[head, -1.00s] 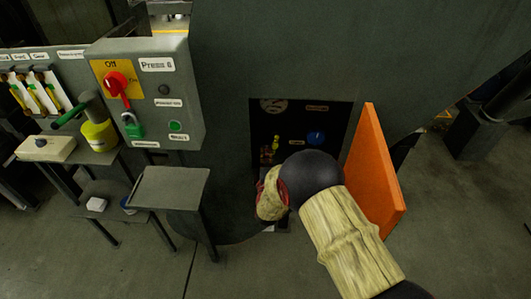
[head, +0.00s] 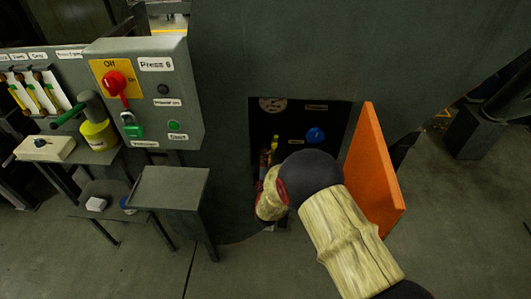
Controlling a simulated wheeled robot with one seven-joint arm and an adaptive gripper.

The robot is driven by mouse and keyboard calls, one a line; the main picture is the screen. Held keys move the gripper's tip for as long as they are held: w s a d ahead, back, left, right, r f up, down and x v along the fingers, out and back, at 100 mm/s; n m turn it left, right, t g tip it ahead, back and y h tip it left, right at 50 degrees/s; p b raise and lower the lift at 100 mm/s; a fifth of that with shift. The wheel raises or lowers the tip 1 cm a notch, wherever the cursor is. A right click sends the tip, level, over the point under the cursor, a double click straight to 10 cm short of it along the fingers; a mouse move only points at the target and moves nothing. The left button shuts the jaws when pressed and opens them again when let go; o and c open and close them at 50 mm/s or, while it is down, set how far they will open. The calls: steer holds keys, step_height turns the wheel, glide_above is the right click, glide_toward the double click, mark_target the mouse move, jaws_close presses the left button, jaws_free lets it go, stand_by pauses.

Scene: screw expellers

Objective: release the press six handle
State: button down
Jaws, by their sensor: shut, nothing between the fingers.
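The grey Press 6 panel (head: 150,125) is at the upper left in the head view, with a red switch (head: 115,84) and a green padlock (head: 132,127). To its right, the press body has a dark opening (head: 345,110) with its orange door (head: 372,170) swung open to the right. Inside are a blue knob (head: 316,135) and a small yellow-and-red part (head: 275,144). I cannot tell whether this part is the handle. My arm reaches into the opening from the lower right. My gripper's fingers are hidden behind my wrist, so contact with anything cannot be seen.
A small grey stand (head: 170,188) is in front of the panel. A yellow cylinder (head: 98,134) with a green-handled tool and a cream box (head: 43,147) rest on a shelf at the left.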

steer(key=s, duration=1.2)
steer(key=shift+d, duration=0.25)
steer(key=shift+w, duration=0.1)
